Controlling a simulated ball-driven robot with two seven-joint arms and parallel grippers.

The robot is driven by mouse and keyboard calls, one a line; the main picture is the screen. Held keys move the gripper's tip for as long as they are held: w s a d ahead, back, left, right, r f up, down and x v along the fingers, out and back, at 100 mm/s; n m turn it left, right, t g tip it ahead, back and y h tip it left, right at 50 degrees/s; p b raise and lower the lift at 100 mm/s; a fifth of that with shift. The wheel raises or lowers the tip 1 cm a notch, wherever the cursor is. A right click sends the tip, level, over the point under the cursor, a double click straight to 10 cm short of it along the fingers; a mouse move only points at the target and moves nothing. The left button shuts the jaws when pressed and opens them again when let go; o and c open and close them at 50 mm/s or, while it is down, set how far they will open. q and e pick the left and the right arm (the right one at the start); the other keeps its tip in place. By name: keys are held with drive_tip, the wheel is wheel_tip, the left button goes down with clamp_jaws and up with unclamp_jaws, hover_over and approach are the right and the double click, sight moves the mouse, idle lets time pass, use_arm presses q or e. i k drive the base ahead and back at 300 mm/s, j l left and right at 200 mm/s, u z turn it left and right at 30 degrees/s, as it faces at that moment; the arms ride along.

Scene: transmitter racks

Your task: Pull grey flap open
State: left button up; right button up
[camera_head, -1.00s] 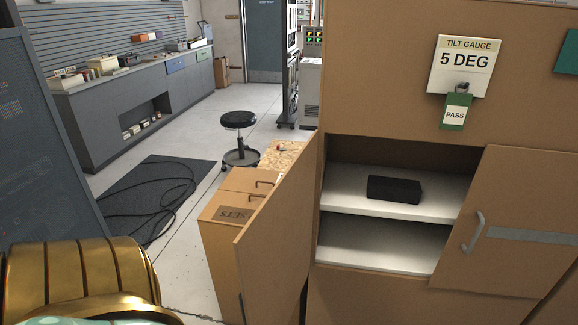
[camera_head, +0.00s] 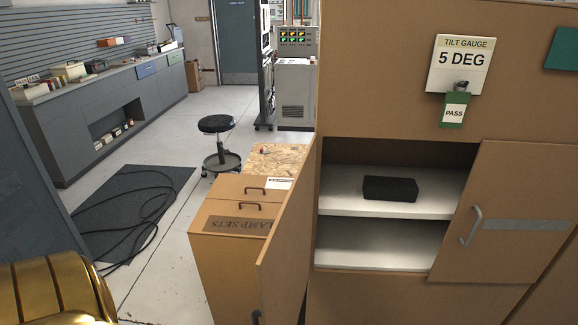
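No thing that is plainly a grey flap shows in the head view. The tan cabinet (camera_head: 390,45) fills the right side. Its left door (camera_head: 288,235) is swung open and seen nearly edge-on. Its right door panel (camera_head: 510,190) is tan, with a grey bar handle (camera_head: 473,227) and a grey strip (camera_head: 523,225); I cannot tell whether it is ajar. Between the doors, an open bay shows a white shelf (camera_head: 340,198) with a black box (camera_head: 390,189). Neither of my grippers is in view.
A tan drawer unit (camera_head: 225,250) stands left of the open door. A black stool (camera_head: 217,124) stands behind it. A dark mat with cables (camera_head: 130,205) lies on the floor. A grey bench (camera_head: 110,115) lines the back left. Bare floor lies between mat and drawer unit.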

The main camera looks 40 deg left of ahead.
sight(518, 206)
drive_tip(key=k+j+u, duration=0.1)
drive_tip(key=j, duration=0.3)
drive_tip(key=k+j, duration=0.1)
drive_tip(key=j, duration=0.35)
drive_tip(key=j+u, duration=0.15)
drive_tip(key=j, duration=0.3)
drive_tip(key=k, duration=0.05)
